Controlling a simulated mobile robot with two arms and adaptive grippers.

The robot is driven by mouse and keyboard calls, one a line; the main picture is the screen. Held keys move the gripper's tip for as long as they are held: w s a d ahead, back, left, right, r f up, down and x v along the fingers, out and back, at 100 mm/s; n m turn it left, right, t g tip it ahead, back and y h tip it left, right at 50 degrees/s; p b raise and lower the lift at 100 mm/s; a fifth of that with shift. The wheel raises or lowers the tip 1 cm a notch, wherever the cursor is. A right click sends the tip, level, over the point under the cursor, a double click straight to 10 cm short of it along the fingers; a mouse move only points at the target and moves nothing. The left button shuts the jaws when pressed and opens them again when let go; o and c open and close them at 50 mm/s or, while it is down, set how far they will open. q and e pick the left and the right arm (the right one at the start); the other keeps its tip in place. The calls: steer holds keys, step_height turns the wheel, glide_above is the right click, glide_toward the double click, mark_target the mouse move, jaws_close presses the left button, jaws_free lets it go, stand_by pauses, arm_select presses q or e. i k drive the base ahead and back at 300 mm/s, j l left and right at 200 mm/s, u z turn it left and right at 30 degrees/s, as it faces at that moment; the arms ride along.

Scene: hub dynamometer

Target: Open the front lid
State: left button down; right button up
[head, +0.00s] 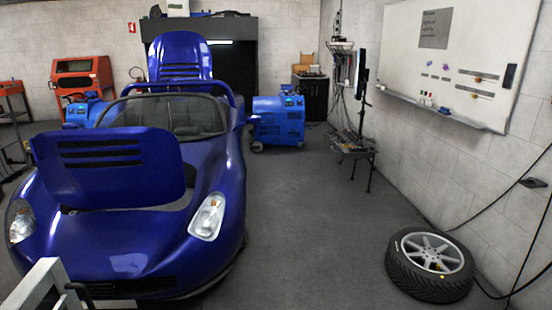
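The front lid (110,168) of the blue sports car (130,245) is raised in the head view. It stands tilted up above the nose, with several dark slots across its upper part. The front compartment (180,192) shows partly beside and below it; the rest is hidden behind the lid. The rear lid (180,57) also stands up behind the windshield. Neither of my grippers can be made out in this view, and nothing is seen touching the front lid.
A white frame with a black part (42,285) stands at the bottom left, close to the car's nose. A loose wheel (430,264) lies at the right by the wall. Blue machines (279,121) flank the car. The grey floor (300,220) right of the car is clear.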

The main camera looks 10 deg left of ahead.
mark_target(115, 168)
steer(key=i+l+z, duration=0.2)
steer(key=i, duration=1.1)
steer(key=i+l+z, duration=0.2)
steer(key=i, duration=1.05)
steer(key=i+j+u, duration=0.15)
steer(key=i+u, duration=1.15)
steer(key=k+l, duration=0.05)
steer(key=k, duration=0.05)
